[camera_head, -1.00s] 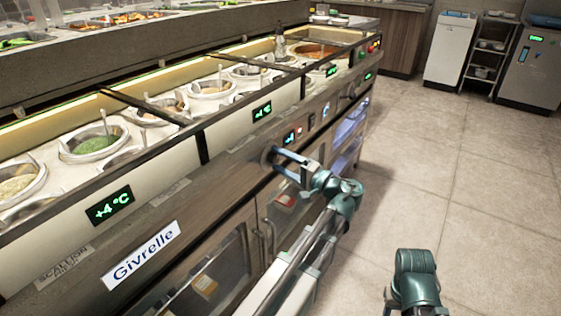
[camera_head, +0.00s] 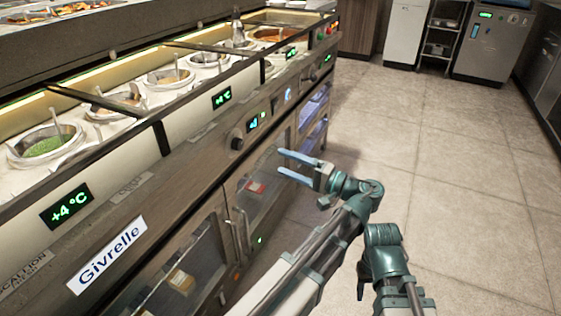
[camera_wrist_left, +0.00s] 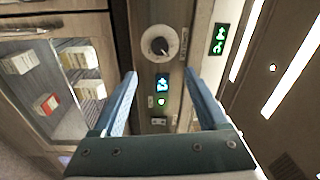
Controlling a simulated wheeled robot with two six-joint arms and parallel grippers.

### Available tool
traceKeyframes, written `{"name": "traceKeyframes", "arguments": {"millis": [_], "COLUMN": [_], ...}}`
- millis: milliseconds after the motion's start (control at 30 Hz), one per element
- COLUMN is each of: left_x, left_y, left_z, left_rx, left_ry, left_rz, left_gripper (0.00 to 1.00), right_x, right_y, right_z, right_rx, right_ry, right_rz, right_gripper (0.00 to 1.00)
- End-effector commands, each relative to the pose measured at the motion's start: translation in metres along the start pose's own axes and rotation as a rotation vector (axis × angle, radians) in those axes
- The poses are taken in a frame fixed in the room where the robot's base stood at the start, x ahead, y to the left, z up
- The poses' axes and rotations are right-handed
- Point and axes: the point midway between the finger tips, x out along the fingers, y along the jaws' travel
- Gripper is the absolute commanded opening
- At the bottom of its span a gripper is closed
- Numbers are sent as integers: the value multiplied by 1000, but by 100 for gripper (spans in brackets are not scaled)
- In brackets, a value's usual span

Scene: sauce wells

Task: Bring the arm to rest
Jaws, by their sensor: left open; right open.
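My left gripper (camera_head: 281,163) is open and empty, its two blue fingers apart and pointing left toward the counter's front panel. In the left wrist view my left gripper (camera_wrist_left: 160,88) shows both fingers spread with nothing between them. Past the fingertips are a round dark knob (camera_wrist_left: 159,45) and a small lit display (camera_wrist_left: 162,83) on the panel. In the head view the knob (camera_head: 237,140) is clear of the fingers. My right arm shows at the lower right, but its fingertips are not clearly seen.
The counter (camera_head: 190,165) with sauce wells (camera_head: 45,145) runs along the left. Glass-fronted cabinets (camera_head: 262,185) sit below its panel. The tiled floor (camera_head: 470,170) at right is clear. A grey machine (camera_head: 490,45) and a shelf rack (camera_head: 442,30) stand at the back.

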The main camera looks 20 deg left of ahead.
Motion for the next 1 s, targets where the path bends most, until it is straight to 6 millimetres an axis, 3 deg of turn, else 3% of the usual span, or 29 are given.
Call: {"name": "traceKeyframes", "arguments": {"millis": [400,533,633,767,900,1000], "left_x": [0,8,21,30,17,0], "left_y": [0,14,46,104,159,185], "left_z": [0,6,21,47,74,87], "left_rx": [0,16,47,82,87,70], "left_ry": [0,-10,-31,-63,-94,-110], "left_rz": [1,64,210,496,816,1016], "left_gripper": [76,76,76,76,76,76], "right_x": [0,0,0,0,0,0], "right_y": [0,0,0,0,0,0], "right_z": [0,0,0,0,0,0], "right_rx": [0,0,0,0,0,0], "right_ry": [0,0,0,0,0,0], "right_rz": [0,0,0,0,0,0], "right_gripper": [50,50,50,50,50,50]}}
